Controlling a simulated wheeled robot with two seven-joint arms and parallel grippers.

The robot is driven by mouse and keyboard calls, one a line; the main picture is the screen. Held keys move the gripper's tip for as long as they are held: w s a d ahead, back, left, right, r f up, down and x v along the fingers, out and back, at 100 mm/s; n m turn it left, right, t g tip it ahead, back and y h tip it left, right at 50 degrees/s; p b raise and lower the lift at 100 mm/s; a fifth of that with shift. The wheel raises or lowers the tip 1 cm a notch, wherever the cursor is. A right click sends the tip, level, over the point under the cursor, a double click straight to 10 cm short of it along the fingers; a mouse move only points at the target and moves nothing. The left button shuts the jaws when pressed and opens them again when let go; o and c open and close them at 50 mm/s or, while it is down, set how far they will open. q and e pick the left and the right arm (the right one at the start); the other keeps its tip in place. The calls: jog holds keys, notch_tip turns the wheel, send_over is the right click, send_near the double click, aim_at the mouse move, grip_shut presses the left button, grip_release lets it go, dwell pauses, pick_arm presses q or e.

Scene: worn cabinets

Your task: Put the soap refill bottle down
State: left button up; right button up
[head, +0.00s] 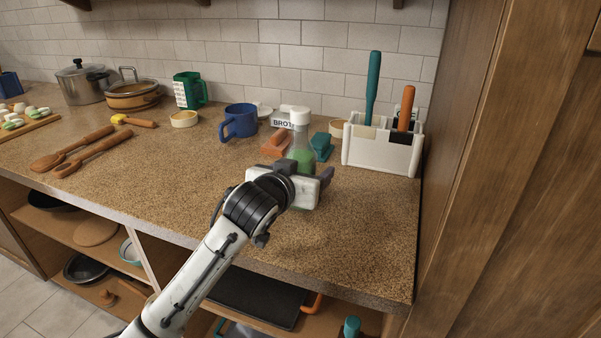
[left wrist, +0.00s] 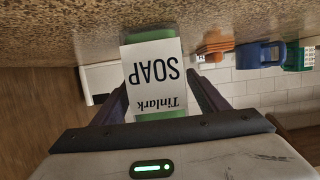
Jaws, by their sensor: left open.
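The soap refill bottle (head: 300,137) stands upright on the brown speckled counter (head: 360,235), with clear upper walls, green contents and a white cap. In the left wrist view, which is upside down, its white label (left wrist: 155,78) reads "Tinlark SOAP" and its base meets the counter. My left gripper (head: 305,172) is around the lower part of the bottle, its fingers (left wrist: 157,95) open on either side. My right gripper is not in view.
Close behind the bottle are an orange-brown block (head: 276,144), a teal block (head: 322,146) and a box marked "BROT" (head: 284,123). A white utensil holder (head: 381,150) stands to the right, a blue mug (head: 238,122) to the left. The front right counter is clear.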

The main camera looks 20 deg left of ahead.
pick_arm(q)
jog(key=shift+w+f, duration=0.1)
jog(key=shift+w, duration=0.15)
jog(key=c, duration=1.4)
jog(key=shift+r, duration=0.3)
